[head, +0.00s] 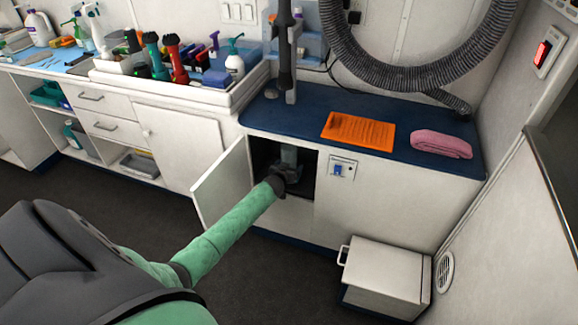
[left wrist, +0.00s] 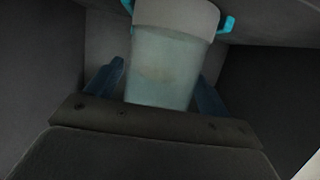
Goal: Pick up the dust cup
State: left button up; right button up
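The dust cup (head: 289,155) is a translucent grey-green bin inside the open cupboard under the blue counter. In the left wrist view the dust cup (left wrist: 160,75) is upright, below a grey collar with a teal clip on each side. My left gripper (head: 287,172) reaches into the cupboard in front of the cup. Its two blue fingers (left wrist: 162,78) stand on either side of the cup, with a visible gap on the left; the right finger is close to the cup's side, contact unclear. My right gripper is out of view.
The cupboard door (head: 221,185) is swung open to the left of my arm. A white step box (head: 385,275) stands on the floor at the right. An orange sheet (head: 358,131) and a pink towel (head: 441,144) lie on the counter (head: 290,118).

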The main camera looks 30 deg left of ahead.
pick_arm(q)
jog(key=c, duration=0.7)
jog(key=shift+c, duration=0.6)
jog(key=shift+r, duration=0.1)
